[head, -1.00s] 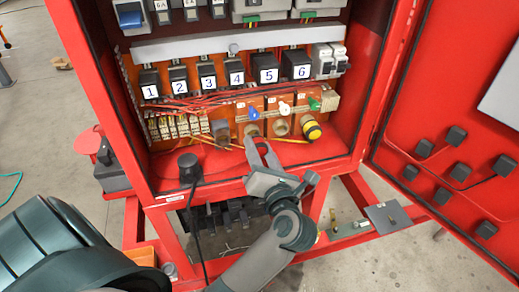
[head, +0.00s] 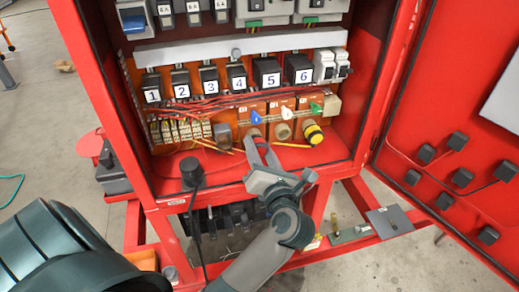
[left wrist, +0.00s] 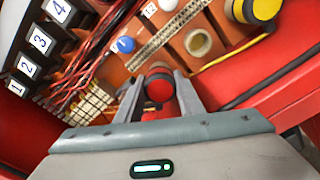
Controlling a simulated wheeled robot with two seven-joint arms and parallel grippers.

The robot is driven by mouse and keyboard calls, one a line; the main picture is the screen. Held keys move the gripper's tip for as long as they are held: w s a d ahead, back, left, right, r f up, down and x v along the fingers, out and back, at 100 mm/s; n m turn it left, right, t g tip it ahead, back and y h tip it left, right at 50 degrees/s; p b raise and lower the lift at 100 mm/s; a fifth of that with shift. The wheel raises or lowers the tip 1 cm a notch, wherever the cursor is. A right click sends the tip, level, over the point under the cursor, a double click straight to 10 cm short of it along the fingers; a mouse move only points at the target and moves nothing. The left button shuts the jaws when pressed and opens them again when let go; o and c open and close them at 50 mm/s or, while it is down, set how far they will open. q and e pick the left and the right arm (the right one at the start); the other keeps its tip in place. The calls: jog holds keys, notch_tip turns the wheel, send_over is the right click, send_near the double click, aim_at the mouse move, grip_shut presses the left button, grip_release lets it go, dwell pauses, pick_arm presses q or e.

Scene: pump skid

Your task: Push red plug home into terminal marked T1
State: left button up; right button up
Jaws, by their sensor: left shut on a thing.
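My left gripper (head: 262,148) reaches into the red cabinet at the lower row of terminals. In the left wrist view, the left gripper (left wrist: 160,92) is shut on the red plug (left wrist: 158,89), which sits between its fingers. The plug is at the mouth of the leftmost round terminal (left wrist: 158,70), below the blue knob (left wrist: 125,44). How deep the plug sits cannot be told. In the head view the fingers mostly hide the plug. The terminal's T1 marking is not legible. My right gripper is not in view.
To the right are an empty round terminal (head: 283,131) and a yellow-and-black plug (head: 313,132). Red wires (head: 200,108) and a terminal strip (head: 180,131) lie to the left. A black plug on a cable (head: 191,170) stands on the cabinet's front ledge. The red door (head: 425,120) hangs open at right.

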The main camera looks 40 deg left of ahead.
pick_arm(q)
jog(key=shift+w+a, duration=0.35)
jog(key=shift+a, duration=0.05)
dwell(0.4)
jog(key=o, duration=1.1)
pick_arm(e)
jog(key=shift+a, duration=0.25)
pick_arm(q)
jog(key=shift+d+f, duration=0.1)
jog(key=shift+d, duration=0.05)
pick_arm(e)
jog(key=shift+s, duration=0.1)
